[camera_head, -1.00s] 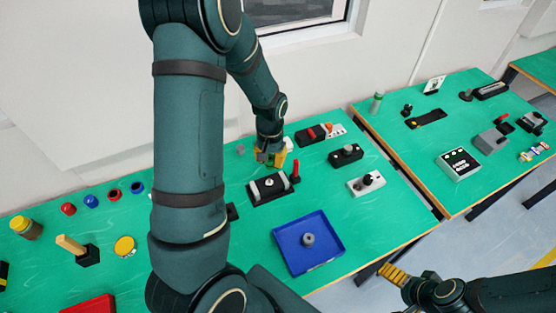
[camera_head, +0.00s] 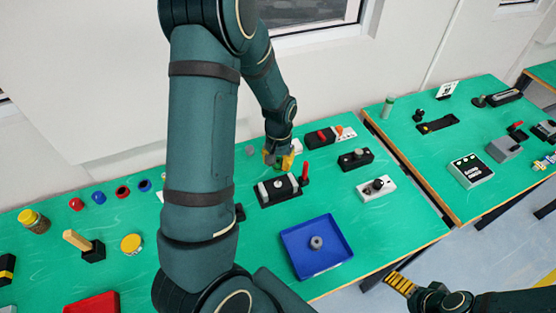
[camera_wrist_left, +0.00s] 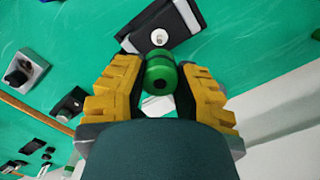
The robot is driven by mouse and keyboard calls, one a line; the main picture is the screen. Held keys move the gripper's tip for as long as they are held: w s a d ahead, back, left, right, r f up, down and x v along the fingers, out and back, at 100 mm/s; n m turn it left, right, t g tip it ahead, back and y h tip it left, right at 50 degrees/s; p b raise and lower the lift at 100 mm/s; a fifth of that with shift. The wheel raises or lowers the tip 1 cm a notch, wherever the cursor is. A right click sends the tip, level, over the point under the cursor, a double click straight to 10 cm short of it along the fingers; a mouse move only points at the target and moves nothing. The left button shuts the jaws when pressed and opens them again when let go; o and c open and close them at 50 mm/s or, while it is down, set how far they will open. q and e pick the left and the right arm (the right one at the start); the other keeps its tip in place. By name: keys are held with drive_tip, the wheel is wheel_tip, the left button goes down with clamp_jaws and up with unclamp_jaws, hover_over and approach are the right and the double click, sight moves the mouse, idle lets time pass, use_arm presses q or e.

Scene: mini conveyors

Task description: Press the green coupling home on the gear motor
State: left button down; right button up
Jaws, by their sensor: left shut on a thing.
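In the head view the coupling is hidden by the fingers. The gear motor appears to be the black block with pale side strips (camera_head: 266,197); it also shows in the left wrist view (camera_wrist_left: 143,40) with a pale round shaft (camera_wrist_left: 159,37). In the head view the gripper is just behind the block. The coupling looks apart from the shaft. My right gripper (camera_head: 400,284) is off the table's front edge; its opening is unclear.
A red upright handle (camera_head: 305,170) stands close right of the black block. A blue tray (camera_head: 292,240) with a grey round part (camera_head: 316,243) lies in front. A black box (camera_head: 355,160) and white block (camera_head: 376,189) are to the right. Green table is clear between them.

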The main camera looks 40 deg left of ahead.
use_arm(q)
drive_tip(key=b, duration=0.3)
hover_over(278, 181)
drive_tip(key=shift+w+a+f, duration=0.1)
drive_tip(key=shift+f, duration=2.05)
drive_tip(key=shift+f+b, duration=0.75)
drive_tip(key=shift+f, duration=0.05)
drive_tip(key=c, duration=0.7)
unclamp_jaws()
drive_tip(key=shift+c, duration=0.2)
drive_tip(key=shift+r, duration=0.1)
drive_tip(key=r, duration=1.1)
drive_tip(key=shift+w+r, duration=0.2)
drive_tip(key=shift+r, duration=0.2)
